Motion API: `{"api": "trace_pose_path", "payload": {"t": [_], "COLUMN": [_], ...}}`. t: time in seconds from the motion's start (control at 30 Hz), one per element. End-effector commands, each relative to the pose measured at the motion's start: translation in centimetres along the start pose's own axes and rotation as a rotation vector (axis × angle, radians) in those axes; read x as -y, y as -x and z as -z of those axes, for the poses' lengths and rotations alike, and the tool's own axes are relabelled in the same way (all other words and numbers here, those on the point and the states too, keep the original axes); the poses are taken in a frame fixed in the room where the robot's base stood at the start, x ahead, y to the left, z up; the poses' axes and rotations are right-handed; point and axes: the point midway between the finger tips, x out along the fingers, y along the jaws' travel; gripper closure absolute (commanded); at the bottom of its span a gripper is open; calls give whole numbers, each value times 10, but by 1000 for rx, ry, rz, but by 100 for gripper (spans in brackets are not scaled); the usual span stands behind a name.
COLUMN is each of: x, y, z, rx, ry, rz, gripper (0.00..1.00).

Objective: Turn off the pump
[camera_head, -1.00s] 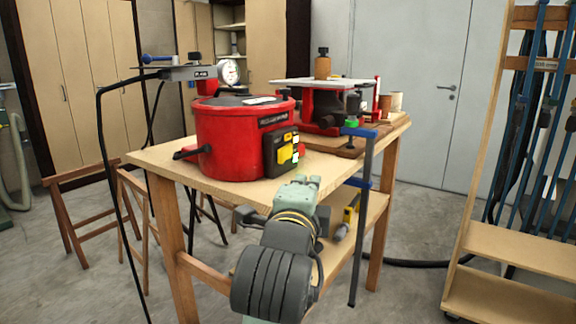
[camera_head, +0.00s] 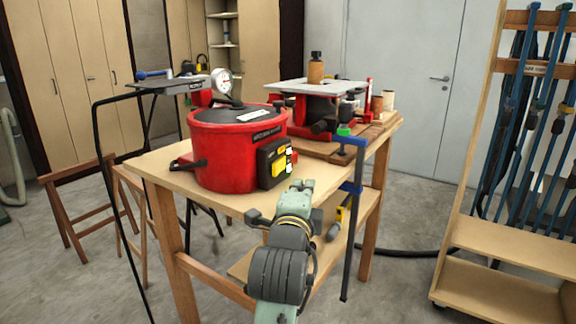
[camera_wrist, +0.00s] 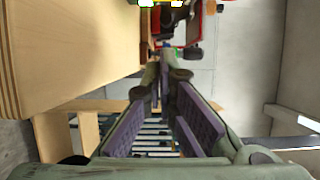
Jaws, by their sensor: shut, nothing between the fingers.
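The pump is a red, round pot (camera_head: 222,157) with a black lid, standing on the workbench in the head view. A black switch box (camera_head: 269,166) with yellow and light parts is on its right front side. The box's yellow part (camera_wrist: 146,3) just shows at the top edge of the wrist view. My gripper (camera_head: 300,184) is in front of the bench's near edge, apart from and slightly below the switch box. In the wrist view my gripper (camera_wrist: 164,70) has its fingers shut and empty. The switch's exact position is too small to tell.
The wooden workbench (camera_head: 160,166) has a front edge close to my gripper; its side fills the left of the wrist view. A blue clamp (camera_head: 351,185) hangs at its right edge. A red machine (camera_head: 318,112) stands behind the pump. A wooden rack (camera_head: 500,245) is on the right.

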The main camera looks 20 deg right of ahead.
Motion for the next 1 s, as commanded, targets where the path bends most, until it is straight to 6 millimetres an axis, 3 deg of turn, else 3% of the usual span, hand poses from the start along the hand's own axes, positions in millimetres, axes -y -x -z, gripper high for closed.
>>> {"api": "trace_pose_path", "payload": {"t": [0.2,0.3,0.5,1.0], "x": [1,2,0,-1], "y": [-46,-46,-50,-51], "z": [-1,-21,-37,-44], "rx": [0,5,1,-16], "ry": [1,2,2,1], "rz": [-3,-1,-1,0], "gripper": [100,100,100,100]}}
